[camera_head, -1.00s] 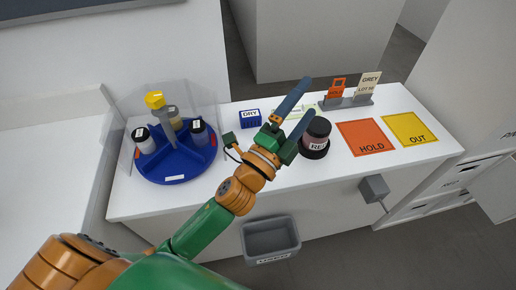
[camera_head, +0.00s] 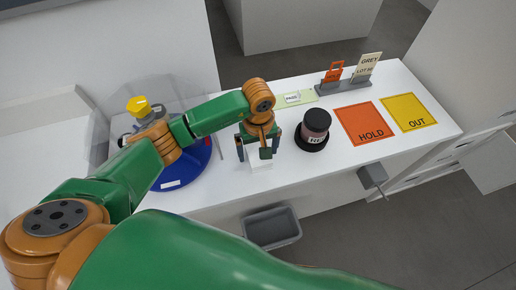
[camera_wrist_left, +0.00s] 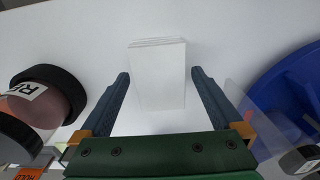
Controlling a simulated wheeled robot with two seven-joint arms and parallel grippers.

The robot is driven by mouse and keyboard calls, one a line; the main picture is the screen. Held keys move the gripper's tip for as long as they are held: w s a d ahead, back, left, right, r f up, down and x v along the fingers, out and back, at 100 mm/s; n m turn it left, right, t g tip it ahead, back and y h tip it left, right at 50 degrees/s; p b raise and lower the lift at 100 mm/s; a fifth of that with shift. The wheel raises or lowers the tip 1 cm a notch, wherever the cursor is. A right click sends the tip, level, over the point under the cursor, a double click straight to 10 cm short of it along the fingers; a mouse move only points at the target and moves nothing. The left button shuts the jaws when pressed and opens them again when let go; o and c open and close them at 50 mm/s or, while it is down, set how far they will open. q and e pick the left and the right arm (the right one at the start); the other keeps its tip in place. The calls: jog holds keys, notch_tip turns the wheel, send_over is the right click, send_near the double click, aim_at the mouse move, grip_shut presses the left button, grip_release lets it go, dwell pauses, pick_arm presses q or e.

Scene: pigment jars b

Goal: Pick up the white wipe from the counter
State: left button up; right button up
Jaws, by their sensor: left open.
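The white wipe (camera_head: 261,163) is a pale folded rectangle on the white counter (camera_head: 215,183), hard to tell from it in the head view. In the left wrist view the wipe (camera_wrist_left: 158,85) lies flat, with layered edges at its far end. My left gripper (camera_head: 258,155) points down over the wipe, open and empty. In the left wrist view the fingers of my left gripper (camera_wrist_left: 160,73) stand on either side of the wipe, with a gap on each side. Whether the fingertips touch the counter cannot be told. My right gripper is not in view.
A dark-lidded jar (camera_head: 316,124) stands on a black base right of my gripper. A blue carousel (camera_head: 200,160) with jars is at left, partly behind my arm. Orange HOLD (camera_head: 365,122) and yellow OUT (camera_head: 408,112) mats lie right. A grey bin (camera_head: 272,228) sits below the counter front.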

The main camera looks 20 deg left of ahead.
pick_arm(q)
jog(key=shift+w+a+f, duration=0.1)
jog(key=shift+f, duration=0.4)
jog(key=shift+r, duration=0.1)
jog(key=c, duration=1.3)
jog(key=shift+o, duration=0.2)
jog(key=shift+r+b, duration=0.4)
jog(key=shift+b, duration=0.05)
jog(key=w+d+r+b, duration=0.1)
jog(key=d+r+b, duration=0.4)
jog(key=d+r, duration=0.7)
jog(key=shift+w+d+r, duration=0.15)
jog(key=shift+w+d, duration=0.25)
jog(key=shift+d, duration=0.55)
